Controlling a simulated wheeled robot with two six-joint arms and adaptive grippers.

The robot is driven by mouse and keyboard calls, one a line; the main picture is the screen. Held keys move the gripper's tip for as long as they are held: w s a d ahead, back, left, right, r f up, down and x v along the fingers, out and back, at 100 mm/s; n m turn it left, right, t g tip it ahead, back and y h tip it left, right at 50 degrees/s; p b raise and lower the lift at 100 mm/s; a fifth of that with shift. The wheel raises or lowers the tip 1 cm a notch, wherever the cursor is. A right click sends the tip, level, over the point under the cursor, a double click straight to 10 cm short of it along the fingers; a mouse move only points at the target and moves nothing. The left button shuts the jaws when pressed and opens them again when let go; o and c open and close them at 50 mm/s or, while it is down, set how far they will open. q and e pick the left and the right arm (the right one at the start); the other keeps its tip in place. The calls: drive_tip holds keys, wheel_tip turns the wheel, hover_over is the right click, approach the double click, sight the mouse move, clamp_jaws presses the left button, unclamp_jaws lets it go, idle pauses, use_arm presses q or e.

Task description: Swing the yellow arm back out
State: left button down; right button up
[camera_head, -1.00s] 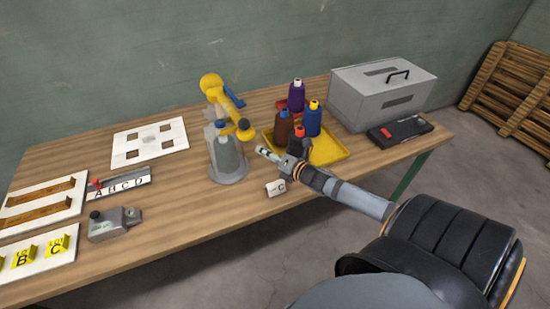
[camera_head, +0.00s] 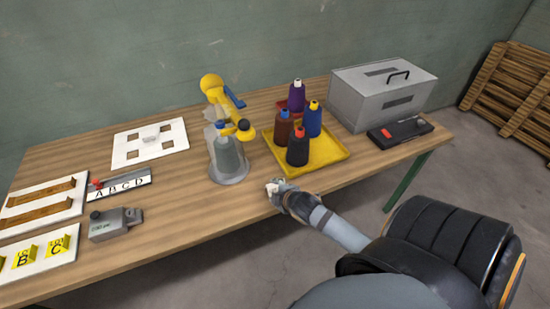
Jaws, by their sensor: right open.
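The yellow arm (camera_head: 231,97) reaches from a rounded yellow head toward the front right, with a blue handle on its side. Its near end, with a yellow ball and a dark blue knob (camera_head: 243,124), hangs over the grey-green cone (camera_head: 227,156) in a clear holder (camera_head: 229,178). My right gripper (camera_head: 274,187) is low at the table's front edge, in front and to the right of the holder, apart from the yellow arm. It is open; a small pale card at its fingertips is mostly hidden. My left gripper is out of view.
A yellow tray (camera_head: 329,160) with several coloured spools stands right of the holder. Behind it is a grey metal box (camera_head: 350,101). A white board with square holes (camera_head: 175,131) lies left of the yellow arm. Bare wood lies left of the holder.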

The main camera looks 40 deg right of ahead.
sight(230, 133)
drive_tip(key=w+r+n+t+p, duration=0.1)
drive_tip(key=r+p, duration=0.1)
drive_tip(key=r, duration=0.1)
drive_tip(key=w+a+r+n+t+y+p, duration=0.1)
drive_tip(key=w+r+n+t+p, duration=0.1)
drive_tip(key=w+r+n+t+y+p, duration=0.1)
drive_tip(key=w+r+t+p, duration=0.1)
drive_tip(key=r, duration=0.1)
drive_tip(key=shift+w+a+r+p, duration=0.15)
drive_tip(key=shift+a+r+p, duration=0.2)
clamp_jaws()
wheel_tip(230, 133, up, 4)
drive_tip(key=a+n+t+y+p, duration=0.2)
drive_tip(key=n+t+y, duration=0.1)
drive_tip(key=n, duration=0.1)
drive_tip(key=w, duration=0.3)
drive_tip(key=w+d+b, duration=0.1)
drive_tip(key=w, duration=0.2)
drive_tip(key=w+b, duration=0.1)
drive_tip(key=w, duration=0.2)
drive_tip(key=shift+w+d, duration=0.15)
drive_tip(key=shift+w, duration=0.1)
drive_tip(key=shift+d+r, duration=0.1)
drive_tip(key=shift+d, duration=0.1)
